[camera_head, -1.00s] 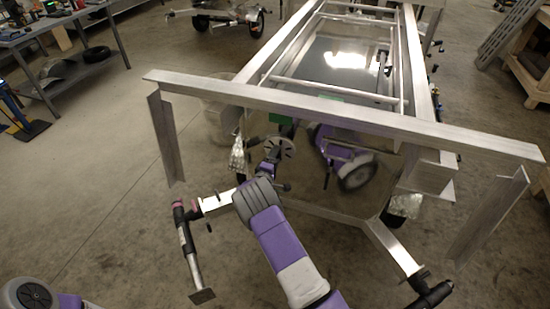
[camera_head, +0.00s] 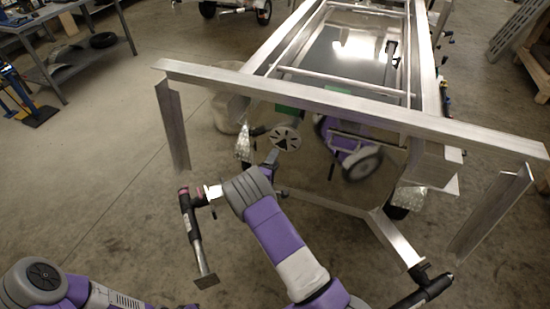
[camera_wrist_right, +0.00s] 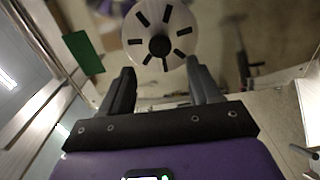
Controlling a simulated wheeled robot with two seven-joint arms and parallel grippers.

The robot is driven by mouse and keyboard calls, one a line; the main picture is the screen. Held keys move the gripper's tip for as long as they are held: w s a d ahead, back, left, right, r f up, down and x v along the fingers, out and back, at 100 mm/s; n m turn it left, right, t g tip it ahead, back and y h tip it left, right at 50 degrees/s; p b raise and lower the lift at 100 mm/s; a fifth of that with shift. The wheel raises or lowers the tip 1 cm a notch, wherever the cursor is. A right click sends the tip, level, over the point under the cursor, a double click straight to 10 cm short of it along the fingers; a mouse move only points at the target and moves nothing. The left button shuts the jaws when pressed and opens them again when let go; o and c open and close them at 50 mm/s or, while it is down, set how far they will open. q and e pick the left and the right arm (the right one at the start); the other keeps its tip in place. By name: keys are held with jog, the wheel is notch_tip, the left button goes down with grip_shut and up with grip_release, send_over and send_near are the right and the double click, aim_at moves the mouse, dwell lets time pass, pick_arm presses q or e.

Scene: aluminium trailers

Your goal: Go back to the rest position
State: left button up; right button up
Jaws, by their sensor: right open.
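My right arm reaches up from the bottom of the head view. Its gripper (camera_head: 270,164) is partly hidden beyond the grey wrist, near the front of the aluminium trailer frame (camera_head: 340,112). In the right wrist view the two dark fingers of the right gripper (camera_wrist_right: 161,80) stand apart with nothing between them. A round slotted disc (camera_wrist_right: 180,20) lies beyond the fingertips; it also shows in the head view (camera_head: 285,138). My left arm shows only as a grey and purple joint at the lower left; its gripper is out of view.
A jockey-wheel post (camera_head: 194,230) stands left of my right arm, and a coupling (camera_head: 425,285) lies right of it. A sloping frame leg (camera_head: 172,125) hangs at the left. A workbench (camera_head: 60,40) stands far left.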

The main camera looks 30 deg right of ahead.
dwell(0.3)
jog(key=s+d+f+m+g+y, duration=0.1)
jog(key=s+d+f+m+g, duration=0.15)
jog(key=s+f+g, duration=0.6)
jog(key=s+a+f+m+g+y, duration=0.1)
jog(key=s+a+f+g+y, duration=0.15)
jog(key=s+f, duration=0.4)
jog(key=s+a+f+g+y, duration=0.2)
jog(key=s+a+f+y, duration=0.2)
jog(key=s, duration=0.6)
jog(key=s+a+f+m+g+y, duration=0.1)
jog(key=s+a+m+g+y, duration=0.15)
jog(key=s+a+y, duration=0.75)
jog(key=a+r+m+t, duration=0.3)
jog(key=a, duration=0.7)
jog(key=shift+w+r+m+y, duration=0.15)
jog(key=shift+w+m+y, duration=0.2)
jog(key=shift+w+m, duration=0.05)
jog(key=shift+w+r+m+t, duration=0.15)
jog(key=shift+r+m+t, duration=0.25)
jog(key=shift+t, duration=0.35)
jog(key=shift+c, duration=0.3)
